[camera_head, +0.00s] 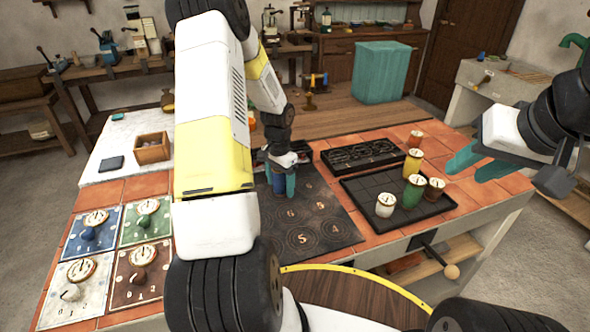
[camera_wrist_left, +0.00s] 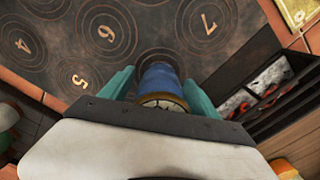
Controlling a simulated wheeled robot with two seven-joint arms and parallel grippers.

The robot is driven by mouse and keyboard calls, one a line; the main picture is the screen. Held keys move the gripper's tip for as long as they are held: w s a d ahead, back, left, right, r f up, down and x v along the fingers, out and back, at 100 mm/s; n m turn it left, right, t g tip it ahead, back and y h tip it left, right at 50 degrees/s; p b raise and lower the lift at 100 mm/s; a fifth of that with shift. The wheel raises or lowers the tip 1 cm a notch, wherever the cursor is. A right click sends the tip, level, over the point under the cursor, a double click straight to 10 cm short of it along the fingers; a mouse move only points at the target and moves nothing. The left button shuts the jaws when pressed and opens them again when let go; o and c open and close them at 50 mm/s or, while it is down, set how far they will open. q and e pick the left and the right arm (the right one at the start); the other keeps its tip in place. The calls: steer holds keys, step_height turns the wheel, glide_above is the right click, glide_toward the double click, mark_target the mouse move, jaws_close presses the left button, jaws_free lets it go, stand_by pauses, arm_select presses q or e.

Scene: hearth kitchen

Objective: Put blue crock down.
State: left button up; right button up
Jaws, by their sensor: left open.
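The blue crock (camera_wrist_left: 160,78) is between the teal fingers of my left gripper (camera_wrist_left: 161,92) in the left wrist view. Its round dial lid faces the camera. The fingers stand on either side of it, open; I cannot tell whether either touches it. In the head view the crock (camera_head: 279,184) is partly hidden by my left gripper (camera_head: 284,182) and appears upright at the back of the dark numbered plate (camera_head: 325,232). My right gripper (camera_head: 481,163) is open and empty, to the right of the black tray.
The black tray (camera_head: 360,192) holds white (camera_head: 385,205), green (camera_head: 413,191) and brown (camera_head: 434,189) crocks. A yellow crock (camera_head: 412,163) stands at its back edge. A black grate box (camera_head: 361,154) lies behind. Several dial cards (camera_head: 92,232) lie at left. The plate's front is clear.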

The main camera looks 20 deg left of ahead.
arm_select(q)
step_height(320, 180, up, 12)
steer(key=shift+f, duration=0.25)
steer(key=s+d+r+n+t, duration=0.15)
steer(key=s+d+r, duration=0.25)
steer(key=r, duration=0.6)
steer(key=s+d+r+n+t, duration=0.1)
steer(key=s+d+r, duration=0.2)
steer(key=s, duration=0.3)
steer(key=s+d+r+n+t+h, duration=0.1)
steer(key=s+d+r+t, duration=0.1)
steer(key=s, duration=0.4)
steer(key=s+d+r+n+t+h, duration=0.1)
steer(key=s+d+r, duration=0.2)
steer(key=s+r, duration=0.3)
steer(key=shift+s+d+t, duration=0.35)
steer(key=shift+s+d, duration=0.05)
steer(key=shift+s, duration=0.1)
